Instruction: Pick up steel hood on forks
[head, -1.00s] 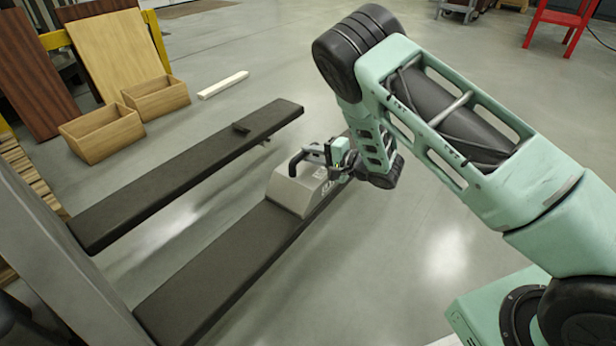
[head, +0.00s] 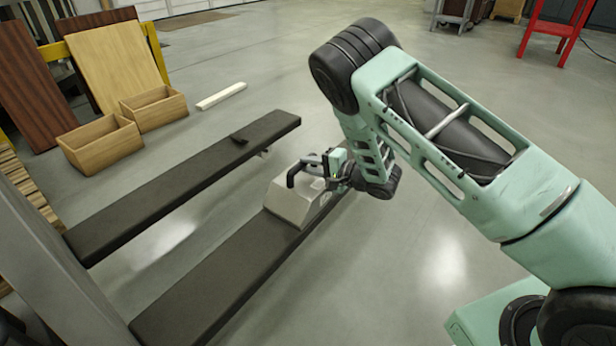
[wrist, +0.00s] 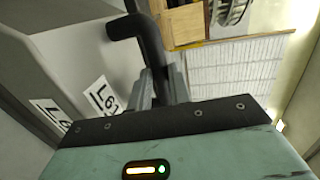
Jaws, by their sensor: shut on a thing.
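The steel hood (head: 296,204) is a pale grey box with sloping sides and a black bar handle (head: 293,172) on top. It appears to rest upright on the near fork (head: 222,282); any small gap beneath cannot be told. In the wrist view the hood (wrist: 75,58) fills the left side, with white labels on its face. My gripper (head: 324,168) is at the handle's right side. In the wrist view my gripper's fingers (wrist: 163,88) are shut on the black handle (wrist: 150,40). The fingertips are partly hidden behind the handle.
Two wooden boxes (head: 100,145) and a white bar (head: 221,96) lie on the floor beyond. A red stand (head: 555,30) is at the back right.

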